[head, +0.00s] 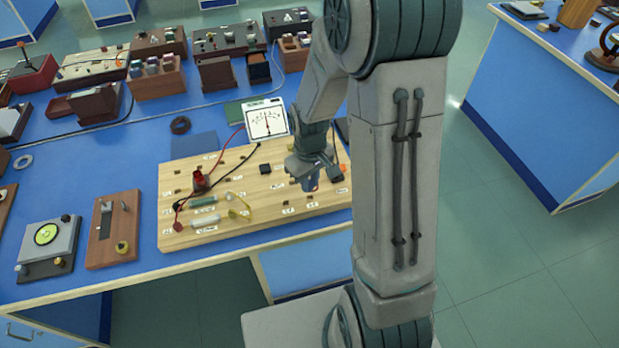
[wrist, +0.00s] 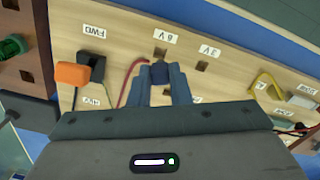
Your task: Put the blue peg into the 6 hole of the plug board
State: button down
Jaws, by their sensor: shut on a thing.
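My gripper (wrist: 160,86) is shut on the blue peg (wrist: 159,72), which shows dark blue between the fingertips in the wrist view. The plug board (wrist: 130,28) is pale wood with small square holes and white labels. The 6 hole (wrist: 160,53) lies just beyond the peg, below a label reading 6 V upside down. The peg's lower end is hidden, so I cannot tell whether it touches the board. In the head view my gripper (head: 310,174) is over the right part of the board (head: 250,222), with the blue peg (head: 310,185) pointing down below it.
An orange plug (wrist: 72,74) and a black plug (wrist: 91,63) stand left of the gripper in the wrist view, near a red wire (wrist: 128,78). A white meter (head: 266,120) stands behind the board. A yellow-ended wire (wrist: 266,82) is at the right.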

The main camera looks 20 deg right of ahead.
jog(key=shift+f+b, duration=1.4)
jog(key=shift+f, duration=0.55)
jog(key=c, duration=1.3)
grip_release()
jog(key=shift+o, duration=0.2)
jog(key=shift+r, duration=0.15)
notch_tip(320, 180, up, 14)
jog(key=shift+f, duration=0.2)
